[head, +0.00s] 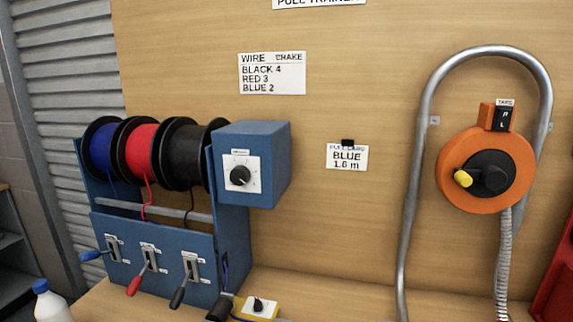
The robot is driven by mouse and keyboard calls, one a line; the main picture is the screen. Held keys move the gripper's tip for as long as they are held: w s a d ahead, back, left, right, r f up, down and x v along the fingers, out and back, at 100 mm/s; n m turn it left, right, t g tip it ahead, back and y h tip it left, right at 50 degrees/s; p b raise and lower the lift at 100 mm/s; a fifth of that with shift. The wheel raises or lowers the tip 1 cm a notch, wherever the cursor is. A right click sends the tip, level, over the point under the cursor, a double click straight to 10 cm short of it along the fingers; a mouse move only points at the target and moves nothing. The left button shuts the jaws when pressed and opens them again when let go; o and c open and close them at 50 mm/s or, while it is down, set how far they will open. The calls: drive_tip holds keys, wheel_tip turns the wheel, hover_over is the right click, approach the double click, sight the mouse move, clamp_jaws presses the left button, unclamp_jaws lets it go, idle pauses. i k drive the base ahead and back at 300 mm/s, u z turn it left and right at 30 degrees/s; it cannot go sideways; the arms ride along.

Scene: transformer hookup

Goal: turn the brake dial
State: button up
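The brake dial (240,176) is a round black knob on a white scale plate, on the front of a blue box (268,162) at the right end of the wire rack. The scale marks are too small to read. A wall sign (272,73) reads "WIRE BRAKE, BLACK 4, RED 3, BLUE 2". A pull card (347,157) on the wall reads "BLUE 1.6 m". My gripper does not show in the head view.
The rack holds blue (101,148), red (141,149) and black (183,156) wire spools above levers with coloured handles. A yellow box (262,308) with a black knob is below. An orange reel (519,170) is at right, a white bottle (50,304) at lower left.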

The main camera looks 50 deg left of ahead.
sight(240, 174)
drive_tip(key=u, duration=1.95)
